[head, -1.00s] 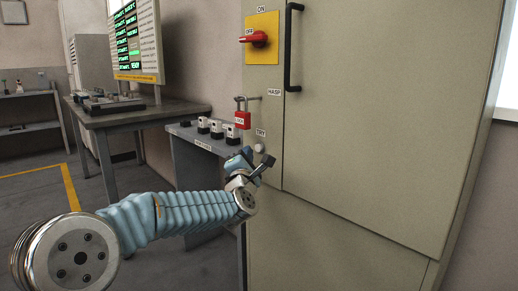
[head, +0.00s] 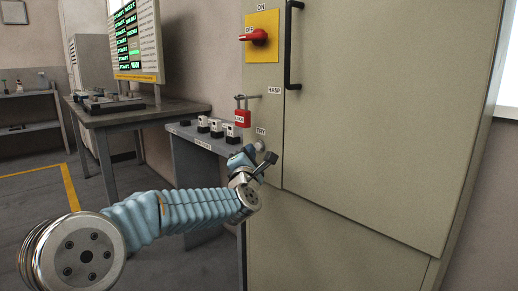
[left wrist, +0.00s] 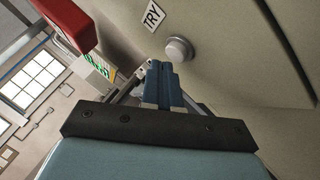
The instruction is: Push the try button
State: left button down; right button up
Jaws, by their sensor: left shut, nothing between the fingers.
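The try button (head: 260,146) is a small pale round knob on the grey cabinet front, just below the TRY label (head: 261,132). In the left wrist view the button (left wrist: 179,50) stands out from the panel, near the TRY label (left wrist: 152,16). My left gripper (head: 243,156) is just below and left of the button, its blue fingers together and empty. In the left wrist view the fingertips (left wrist: 158,66) are very close to the button's left side. I cannot tell whether they touch it. My right gripper is in neither view.
A red padlock (head: 242,118) hangs from the hasp above the button. A red rotary switch (head: 254,37) on a yellow plate and a black door handle (head: 293,45) are higher on the cabinet. A low bench with several padlocks or blocks (head: 216,129) stands left.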

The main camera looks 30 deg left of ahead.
pick_arm(q)
jog(key=shift+w+d, duration=0.2)
jog(key=shift+w, duration=0.25)
dwell(0.8)
jog(key=shift+s+a+b, duration=0.2)
jog(key=shift+s+b, duration=0.25)
jog(key=shift+b, duration=0.05)
jog(key=shift+s+a+b, duration=0.2)
jog(key=shift+s+b, duration=0.25)
jog(key=shift+b, duration=0.05)
jog(key=s+b, duration=0.1)
jog(key=s+a+b, duration=0.1)
jog(key=s+b, duration=0.1)
jog(key=s+a+b, duration=0.1)
jog(key=s, duration=0.1)
jog(key=shift+s+a, duration=0.15)
jog(key=shift+s, duration=0.1)
